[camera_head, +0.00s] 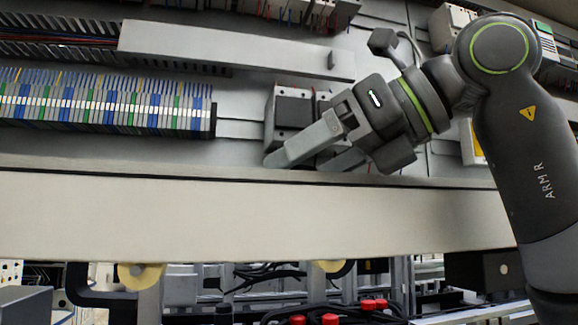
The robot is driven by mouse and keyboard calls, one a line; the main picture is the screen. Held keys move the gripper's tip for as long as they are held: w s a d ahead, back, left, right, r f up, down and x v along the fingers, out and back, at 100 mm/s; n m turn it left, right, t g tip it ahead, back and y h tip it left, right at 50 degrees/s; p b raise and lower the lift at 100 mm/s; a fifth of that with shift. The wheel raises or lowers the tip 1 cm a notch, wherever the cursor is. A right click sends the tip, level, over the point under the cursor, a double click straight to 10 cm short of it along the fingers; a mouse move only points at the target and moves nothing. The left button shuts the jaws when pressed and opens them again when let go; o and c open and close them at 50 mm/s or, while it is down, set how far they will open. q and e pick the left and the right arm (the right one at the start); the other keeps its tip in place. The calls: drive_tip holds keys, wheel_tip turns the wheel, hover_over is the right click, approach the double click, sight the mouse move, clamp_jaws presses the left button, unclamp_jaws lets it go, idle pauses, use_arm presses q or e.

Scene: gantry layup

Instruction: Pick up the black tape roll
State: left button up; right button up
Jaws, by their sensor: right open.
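I cannot make out a black tape roll in the head view; my right gripper and arm hide part of the panel. My right gripper (300,164) reaches in from the right, its two grey fingers pointing left and down. It is open, with no held object visible between the fingers. The fingertips are near the lower edge of the grey panel, just above the pale beam. My left gripper is not in view.
A dark box-shaped device (292,108) sits right behind the right gripper. A terminal strip (100,103) fills the panel's left. A wide pale beam (230,213) runs across the front. Below it are cream rollers (140,276), dark cables and red caps (374,304).

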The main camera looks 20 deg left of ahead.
drive_tip(key=shift+d, duration=0.2)
drive_tip(key=shift+c, duration=0.5)
drive_tip(key=shift+a, duration=0.1)
drive_tip(key=c, duration=0.9)
drive_tip(key=shift+c, duration=0.2)
drive_tip(key=shift+r, duration=0.1)
